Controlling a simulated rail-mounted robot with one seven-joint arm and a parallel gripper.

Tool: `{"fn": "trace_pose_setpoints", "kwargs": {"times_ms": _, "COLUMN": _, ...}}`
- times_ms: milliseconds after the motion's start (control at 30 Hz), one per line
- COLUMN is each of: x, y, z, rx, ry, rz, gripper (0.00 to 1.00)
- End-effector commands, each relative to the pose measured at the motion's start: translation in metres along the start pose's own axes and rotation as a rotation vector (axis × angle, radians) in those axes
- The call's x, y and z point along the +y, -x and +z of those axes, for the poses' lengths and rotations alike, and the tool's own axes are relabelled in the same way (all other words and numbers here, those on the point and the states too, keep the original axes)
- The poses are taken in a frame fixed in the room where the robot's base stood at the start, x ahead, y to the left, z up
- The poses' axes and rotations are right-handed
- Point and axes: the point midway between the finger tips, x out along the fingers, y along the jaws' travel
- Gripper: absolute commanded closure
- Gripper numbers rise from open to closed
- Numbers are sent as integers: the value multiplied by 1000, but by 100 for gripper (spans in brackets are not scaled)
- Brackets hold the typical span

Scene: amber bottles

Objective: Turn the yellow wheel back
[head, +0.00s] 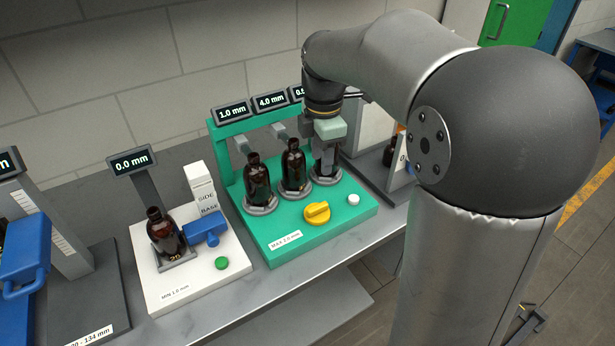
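The yellow wheel (317,213) is a round knob with a raised grip bar on top of the green station (283,237), in front of its bottles. A small white button (353,199) is to its right. My gripper (326,160) points down at the rightmost amber bottle (325,175) on this station, behind the wheel and apart from it. The arm and gripper hide that bottle's upper part. I cannot tell whether the fingers grip it. Two other amber bottles (257,183) (294,167) stand upright in grey holders.
Displays above the green station read 1.0 mm (233,110) and 4.0 mm (271,100); a third is partly hidden. My arm covers the right side.

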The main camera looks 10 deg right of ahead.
Motion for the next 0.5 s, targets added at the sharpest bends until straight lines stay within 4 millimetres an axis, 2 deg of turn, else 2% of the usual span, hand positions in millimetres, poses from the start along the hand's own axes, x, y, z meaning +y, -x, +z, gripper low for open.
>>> {"fn": "trace_pose_setpoints", "kwargs": {"times_ms": 33, "x": 10, "y": 2, "z": 2, "rx": 2, "ry": 71, "rz": -3, "gripper": 62}}
{"fn": "trace_pose_setpoints", "kwargs": {"times_ms": 100, "x": 18, "y": 4, "z": 3, "rx": 4, "ry": 146, "rz": -4, "gripper": 62}}
{"fn": "trace_pose_setpoints", "kwargs": {"times_ms": 267, "x": 23, "y": 0, "z": 4, "rx": 5, "ry": 206, "rz": -7, "gripper": 62}}
{"fn": "trace_pose_setpoints", "kwargs": {"times_ms": 367, "x": 23, "y": -13, "z": 4, "rx": 6, "ry": 205, "rz": -8, "gripper": 62}}
{"fn": "trace_pose_setpoints", "kwargs": {"times_ms": 500, "x": 22, "y": -41, "z": 3, "rx": 6, "ry": 204, "rz": -12, "gripper": 62}}
